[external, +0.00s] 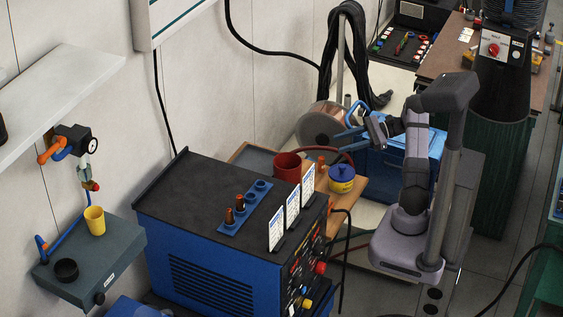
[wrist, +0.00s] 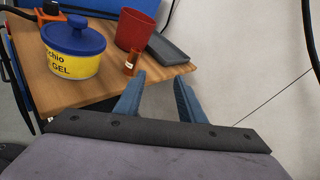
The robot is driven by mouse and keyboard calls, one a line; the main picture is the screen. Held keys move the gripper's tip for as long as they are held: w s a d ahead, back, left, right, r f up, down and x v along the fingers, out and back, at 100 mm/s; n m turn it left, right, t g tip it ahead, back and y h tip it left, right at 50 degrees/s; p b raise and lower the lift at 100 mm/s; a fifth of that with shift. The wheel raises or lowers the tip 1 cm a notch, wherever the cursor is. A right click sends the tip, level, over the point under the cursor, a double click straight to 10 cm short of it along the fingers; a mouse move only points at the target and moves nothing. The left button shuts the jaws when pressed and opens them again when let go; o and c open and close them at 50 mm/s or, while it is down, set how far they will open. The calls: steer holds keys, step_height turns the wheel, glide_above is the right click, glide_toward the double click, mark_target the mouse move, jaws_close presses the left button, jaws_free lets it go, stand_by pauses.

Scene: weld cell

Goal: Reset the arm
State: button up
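My gripper (external: 347,124) is raised over the wooden side board in the external view, with its two blue fingers spread and nothing between them. In the wrist view the fingers of my gripper (wrist: 157,98) are also apart and empty, pointing toward the wall side. A yellow tub with a blue lid (wrist: 75,52) stands on the wooden board (wrist: 110,88). A red cup (wrist: 134,30) and a small orange-brown nozzle (wrist: 131,63) stand near it. None of them touches the fingers.
A dark grey tray (wrist: 168,48) lies at the board's edge. In the external view, a blue welding machine (external: 205,265) carries a blue rack (external: 245,207) and several white cards (external: 292,212). A copper wire spool (external: 320,128) and a blue box (external: 395,160) are close to my arm.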

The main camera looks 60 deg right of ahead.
steer(key=w+a+r+n+g+h+p, duration=0.2)
steer(key=w+a+r+n+p, duration=0.15)
steer(key=w+r, duration=0.2)
steer(key=s+a+n+g+p, duration=0.3)
steer(key=a+n+g+p, duration=0.25)
steer(key=a, duration=0.65)
steer(key=s+a+r+n+g+h+p, duration=0.2)
steer(key=s+a+n+h+p, duration=0.1)
steer(key=s+n, duration=0.4)
steer(key=s+a+r+n+g+h+p, duration=0.2)
steer(key=s+a+r+n+h+p, duration=0.1)
steer(key=s+a+n+p, duration=0.3)
steer(key=shift+s+a+n+g+h, duration=0.35)
steer(key=shift+s+a+n+h, duration=0.6)
steer(key=shift+n, duration=0.65)
steer(key=shift+s+a, duration=0.1)
